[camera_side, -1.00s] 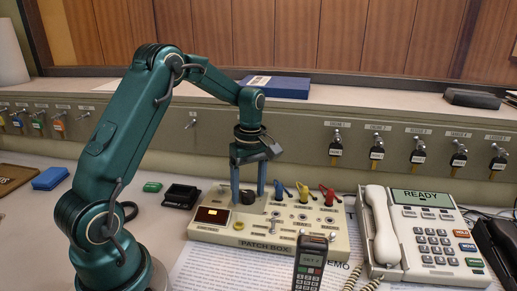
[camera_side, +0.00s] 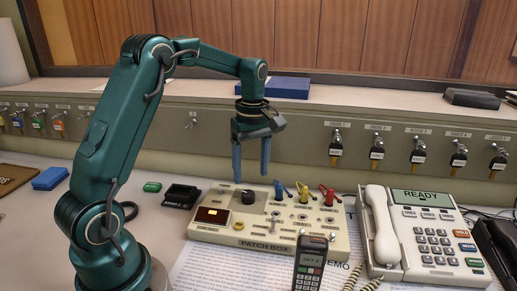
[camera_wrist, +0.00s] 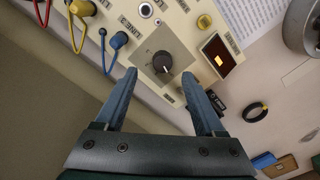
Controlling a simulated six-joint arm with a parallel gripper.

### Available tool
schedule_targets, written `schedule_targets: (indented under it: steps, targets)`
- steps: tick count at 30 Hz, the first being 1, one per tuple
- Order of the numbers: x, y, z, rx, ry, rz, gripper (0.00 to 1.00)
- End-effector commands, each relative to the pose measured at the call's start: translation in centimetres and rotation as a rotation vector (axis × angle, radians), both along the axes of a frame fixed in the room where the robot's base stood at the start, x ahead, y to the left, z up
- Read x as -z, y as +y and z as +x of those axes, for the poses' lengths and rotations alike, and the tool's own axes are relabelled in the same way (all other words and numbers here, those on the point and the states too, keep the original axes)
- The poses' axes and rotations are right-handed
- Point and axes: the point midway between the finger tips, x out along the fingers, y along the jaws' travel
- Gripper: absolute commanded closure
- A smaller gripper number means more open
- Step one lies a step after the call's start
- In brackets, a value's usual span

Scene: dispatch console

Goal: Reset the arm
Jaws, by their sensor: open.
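My gripper (camera_side: 251,181) is open and empty, pointing down above the back of the patch box (camera_side: 268,241). In the wrist view, my gripper (camera_wrist: 160,78) has its two blue fingers spread apart, with the black dial knob (camera_wrist: 162,62) of the patch box seen between and beyond the tips. In the side view the black knob (camera_side: 248,197) is just below the fingertips, with a gap between. The box has a lit amber display (camera_side: 213,215) and blue, yellow and red plugs (camera_side: 327,196) at its back right.
A phone with a READY screen (camera_side: 421,197) stands to the right. A handheld device (camera_side: 310,262) stands in front of the box. Keys (camera_side: 336,149) hang on the back ledge, where a blue book (camera_side: 275,87) lies.

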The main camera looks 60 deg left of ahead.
Motion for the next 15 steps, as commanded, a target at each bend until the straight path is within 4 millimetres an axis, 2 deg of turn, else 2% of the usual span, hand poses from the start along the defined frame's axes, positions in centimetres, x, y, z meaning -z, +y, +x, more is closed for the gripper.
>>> schedule_targets:
  steps: [2, 5, 9, 15]
  targets:
    - [-1.8, -0.8, 0.3, 0.026, -0.047, 0.018, 0.29]
    - [-4.3, -2.4, -0.3, 0.07, -0.105, 0.037, 0.29]
    - [-7.3, -5.1, -2.2, 0.205, -0.191, 0.064, 0.29]
    - [-9.8, -8.4, -5.9, 0.473, -0.299, 0.111, 0.29]
